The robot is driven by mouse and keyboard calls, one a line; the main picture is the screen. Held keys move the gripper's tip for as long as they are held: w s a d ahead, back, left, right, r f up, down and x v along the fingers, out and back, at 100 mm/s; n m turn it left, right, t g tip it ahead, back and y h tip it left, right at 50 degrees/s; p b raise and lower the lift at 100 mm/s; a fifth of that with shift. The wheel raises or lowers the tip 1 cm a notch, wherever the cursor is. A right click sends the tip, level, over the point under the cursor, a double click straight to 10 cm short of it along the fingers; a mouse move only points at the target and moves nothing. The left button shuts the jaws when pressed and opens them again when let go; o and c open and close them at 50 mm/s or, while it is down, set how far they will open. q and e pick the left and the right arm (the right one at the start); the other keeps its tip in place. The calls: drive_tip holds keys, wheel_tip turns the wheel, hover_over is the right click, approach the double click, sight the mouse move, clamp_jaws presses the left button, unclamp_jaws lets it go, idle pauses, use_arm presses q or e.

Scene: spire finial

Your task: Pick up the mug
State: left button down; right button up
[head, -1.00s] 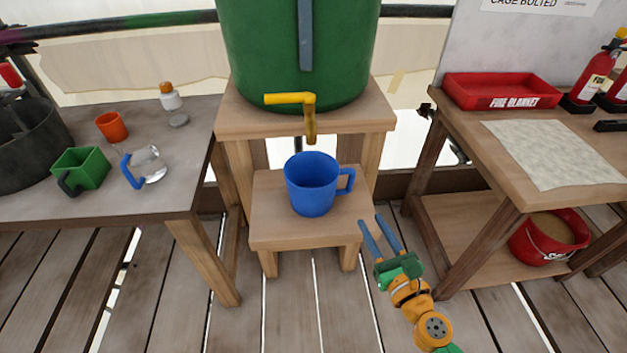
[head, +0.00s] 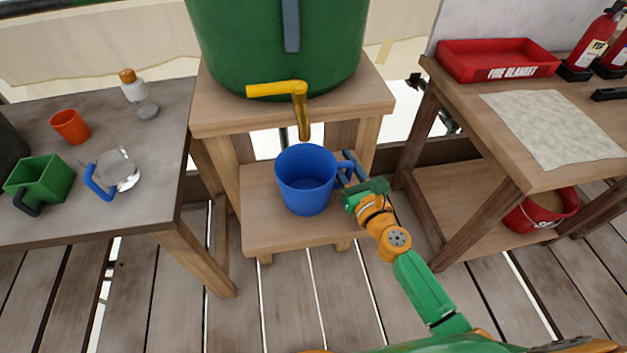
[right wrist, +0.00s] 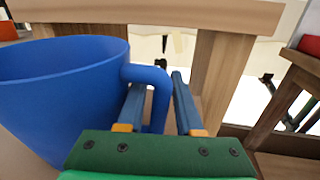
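The blue mug (head: 305,180) stands upright on the low wooden stool (head: 262,238), below the yellow tap. Its handle (head: 345,166) points right. My right gripper (head: 349,169) is at the handle, its blue fingers pointing away from me. In the right wrist view, the mug (right wrist: 60,95) fills the left side. There the handle (right wrist: 158,78) runs between the two open fingers of my right gripper (right wrist: 159,86), with a gap visible on the right finger's side. The left finger is on the mug's side of the handle's outer bar. My left gripper is out of view.
The yellow tap (head: 300,100) of the green barrel (head: 270,50) hangs close above the mug. The left table (head: 110,215) holds a green mug (head: 42,180), a clear mug (head: 120,170) and an orange cup (head: 70,126). A workbench (head: 545,178) stands right.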

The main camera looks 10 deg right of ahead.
drive_tip(key=shift+s, duration=0.1)
clamp_jaws()
idle(1.2)
